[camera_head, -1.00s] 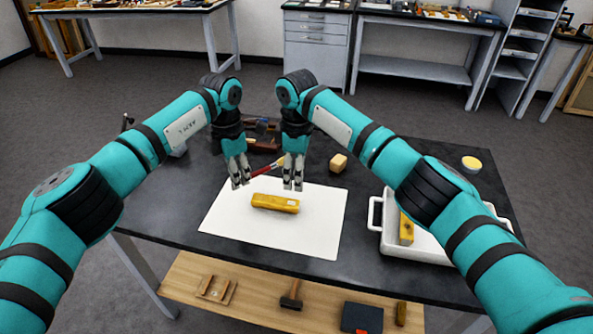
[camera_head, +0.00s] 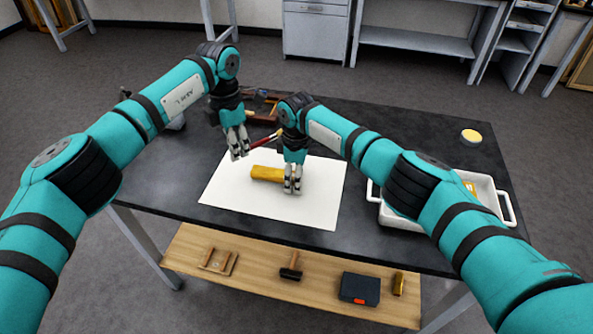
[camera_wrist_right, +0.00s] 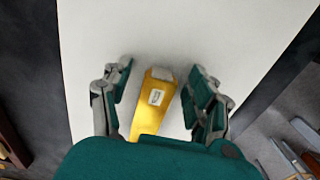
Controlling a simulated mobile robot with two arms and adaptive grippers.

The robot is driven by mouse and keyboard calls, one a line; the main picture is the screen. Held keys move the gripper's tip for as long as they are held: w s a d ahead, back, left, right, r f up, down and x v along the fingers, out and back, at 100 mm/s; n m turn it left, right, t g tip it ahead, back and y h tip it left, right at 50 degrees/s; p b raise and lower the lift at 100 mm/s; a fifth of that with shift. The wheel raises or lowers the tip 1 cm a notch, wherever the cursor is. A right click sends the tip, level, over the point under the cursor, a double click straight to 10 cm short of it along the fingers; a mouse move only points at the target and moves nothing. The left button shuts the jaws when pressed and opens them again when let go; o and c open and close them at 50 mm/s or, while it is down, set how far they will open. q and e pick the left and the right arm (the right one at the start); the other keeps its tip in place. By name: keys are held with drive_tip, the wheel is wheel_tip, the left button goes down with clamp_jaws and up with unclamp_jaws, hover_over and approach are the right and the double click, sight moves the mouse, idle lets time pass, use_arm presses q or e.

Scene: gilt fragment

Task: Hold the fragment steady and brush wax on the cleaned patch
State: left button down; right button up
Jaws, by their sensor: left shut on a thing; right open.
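The gilt fragment (camera_head: 268,173), a yellow bar, lies on a white sheet (camera_head: 240,199) on the dark table. The right wrist view shows the fragment (camera_wrist_right: 148,116) with a small pale patch (camera_wrist_right: 156,97) on its top. My right gripper (camera_head: 292,190) is open over its right end. In the wrist view its fingers (camera_wrist_right: 161,88) stand either side of the fragment, with gaps. My left gripper (camera_head: 239,155) is shut on a thin brush with a red handle (camera_head: 262,140), above the sheet's far left part. The brush tip cannot be made out.
A white tray (camera_head: 508,206) with a gilt piece in it stands at the right, partly behind my right arm. A round yellow-topped tin (camera_head: 471,137) is at the back right. A dark rack (camera_head: 262,108) stands behind my grippers. The lower shelf (camera_head: 200,270) holds several items.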

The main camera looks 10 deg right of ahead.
drive_tip(key=shift+c, duration=0.2)
clamp_jaws()
idle(0.4)
idle(0.4)
